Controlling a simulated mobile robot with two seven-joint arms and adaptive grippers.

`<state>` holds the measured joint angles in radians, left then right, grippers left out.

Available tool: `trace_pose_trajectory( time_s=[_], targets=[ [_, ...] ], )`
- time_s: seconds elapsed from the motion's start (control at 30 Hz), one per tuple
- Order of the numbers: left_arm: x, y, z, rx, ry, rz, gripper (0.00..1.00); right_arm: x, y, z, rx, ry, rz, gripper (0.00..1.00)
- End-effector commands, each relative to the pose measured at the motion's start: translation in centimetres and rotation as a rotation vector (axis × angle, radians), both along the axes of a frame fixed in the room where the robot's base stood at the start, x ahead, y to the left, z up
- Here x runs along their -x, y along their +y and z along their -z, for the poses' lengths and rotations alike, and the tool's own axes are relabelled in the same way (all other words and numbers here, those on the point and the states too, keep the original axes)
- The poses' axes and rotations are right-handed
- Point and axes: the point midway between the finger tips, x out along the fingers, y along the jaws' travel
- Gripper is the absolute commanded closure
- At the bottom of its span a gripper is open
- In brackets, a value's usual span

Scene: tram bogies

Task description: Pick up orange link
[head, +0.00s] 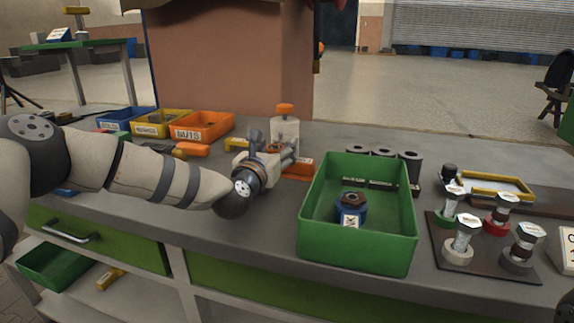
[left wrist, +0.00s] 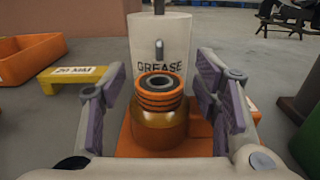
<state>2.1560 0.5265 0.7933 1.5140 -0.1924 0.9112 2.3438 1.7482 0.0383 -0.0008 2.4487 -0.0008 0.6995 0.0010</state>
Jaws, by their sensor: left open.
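An orange part with a ribbed orange collar and dark round opening (left wrist: 160,92) stands upright between my left gripper's fingers in the left wrist view. Below the collar is a brownish-gold rounded body, with orange surfaces on both sides. I cannot tell whether all of this is the orange link. In the head view, an orange piece (head: 299,168) shows just right of the left gripper (head: 284,150), which partly hides that area. The left gripper is open, its purple-grey pads on either side of the collar with gaps visible.
A white grease container (left wrist: 161,45) stands close behind the collar. A yellow 20 MM block (left wrist: 72,77) is at left. A green bin (head: 357,245) holding a blue-and-dark part stands right of the gripper. Orange (head: 202,126), yellow and blue bins stand at the back left.

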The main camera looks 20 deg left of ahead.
Motion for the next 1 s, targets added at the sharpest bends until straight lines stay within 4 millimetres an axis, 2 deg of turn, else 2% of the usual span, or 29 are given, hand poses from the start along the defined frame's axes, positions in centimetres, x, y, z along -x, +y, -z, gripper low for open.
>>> trace_pose_trajectory(
  time_s=[0.07,0.1,0.33,0.73,0.9,1.0],
  targets=[
    [0.0,0.0,-0.1,0.0,-0.002,0.0,0.44,0.0,0.0,0.0,0.0,-0.001,0.0,0.6],
    [0.0,0.0,-0.1,0.0,-0.002,0.0,0.48,0.0,0.0,0.0,0.0,-0.001,0.0,0.6],
    [0.1,0.0,-0.1,0.0,-0.002,-0.001,1.0,0.0,0.0,0.0,0.0,-0.001,0.0,0.6],
    [0.0,0.1,-1.0,0.001,-0.008,-0.002,1.0,-0.1,0.0,-0.1,0.0,-0.004,0.0,0.6],
    [0.1,0.0,-4.1,0.003,-0.012,-0.001,1.0,-0.4,0.0,-0.4,0.0,-0.013,0.0,0.6],
    [1.7,-1.0,-6.4,0.003,-0.015,0.003,1.0,-1.1,0.0,-1.1,-0.001,-0.036,0.0,0.6]
  ],
)
